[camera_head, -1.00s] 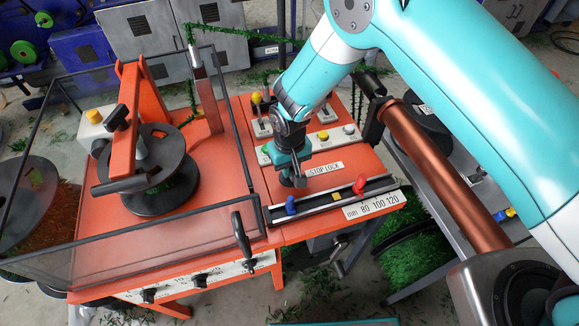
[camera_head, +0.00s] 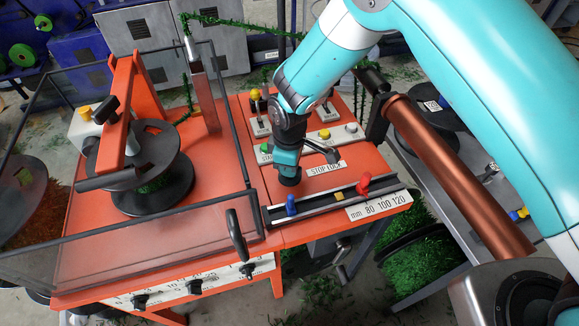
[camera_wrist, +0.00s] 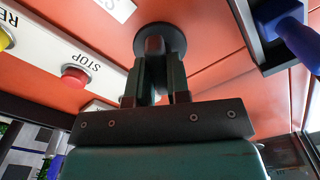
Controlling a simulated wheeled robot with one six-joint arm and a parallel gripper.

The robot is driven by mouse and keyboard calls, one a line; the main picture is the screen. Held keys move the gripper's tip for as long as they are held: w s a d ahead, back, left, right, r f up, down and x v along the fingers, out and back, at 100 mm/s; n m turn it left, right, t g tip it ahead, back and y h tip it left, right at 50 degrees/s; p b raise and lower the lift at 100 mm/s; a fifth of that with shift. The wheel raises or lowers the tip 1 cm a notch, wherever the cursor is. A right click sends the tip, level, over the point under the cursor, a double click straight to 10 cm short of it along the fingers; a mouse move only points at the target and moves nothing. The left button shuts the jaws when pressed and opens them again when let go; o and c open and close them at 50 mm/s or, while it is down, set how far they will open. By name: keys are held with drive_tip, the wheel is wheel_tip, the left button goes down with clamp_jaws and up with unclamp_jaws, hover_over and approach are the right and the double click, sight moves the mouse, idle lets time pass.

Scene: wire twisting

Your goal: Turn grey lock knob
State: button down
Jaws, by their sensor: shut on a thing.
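The grey lock knob (camera_wrist: 151,45) shows in the wrist view as a dark upright grip on a round base. In the head view only its dark round lower part (camera_head: 289,180) shows, on the orange top left of the STOP/LOCK label (camera_head: 327,167). My gripper is right over it, pointing down, in the head view (camera_head: 288,163). In the wrist view its two dark fingers (camera_wrist: 157,82) are shut on the knob from both sides. The fingers hide part of the knob's grip.
A rail with a blue slider (camera_head: 291,205) and a red slider (camera_head: 363,184) lies just in front of the knob. A red STOP button (camera_wrist: 75,77) is close by. A dark-framed guard (camera_head: 150,235) and a reel (camera_head: 140,165) stand at left.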

drive_tip(key=n+b, duration=0.1)
drive_tip(key=n, duration=0.4)
drive_tip(key=shift+n, duration=0.3)
idle(0.4)
drive_tip(key=c, duration=1.1)
unclamp_jaws()
wheel_tip(320, 180, up, 18)
drive_tip(key=shift+f+b, duration=0.25)
drive_tip(key=shift+b, duration=0.85)
drive_tip(key=shift+s+a, duration=0.1)
